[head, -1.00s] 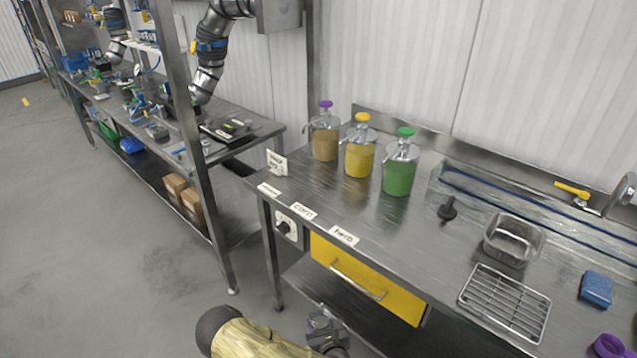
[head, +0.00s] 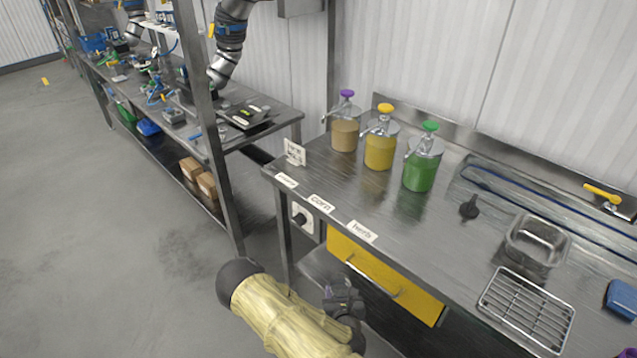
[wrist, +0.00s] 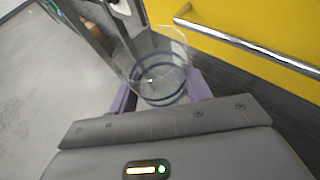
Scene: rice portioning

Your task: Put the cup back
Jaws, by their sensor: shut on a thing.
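A clear cup (wrist: 160,72) with dark bands shows in the wrist view, held between the purple fingers of my gripper (wrist: 162,95). It looks see-through, and I cannot make out any contents for sure. The yellow drawer front with its bar handle is close behind and to the right of it. In the head view, my gripper (head: 343,298) is low in front of the counter, below the corn and herb labels, left of the yellow drawer (head: 385,275). The cup itself cannot be made out there.
Three pump dispensers, tan (head: 345,132), yellow (head: 380,150) and green (head: 421,172), stand on the steel counter (head: 330,180). A wire rack (head: 527,308), a metal container (head: 537,240), a black knob-like item (head: 469,208) and a blue sponge (head: 621,299) are on the right. A shelving post (head: 218,150) stands left.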

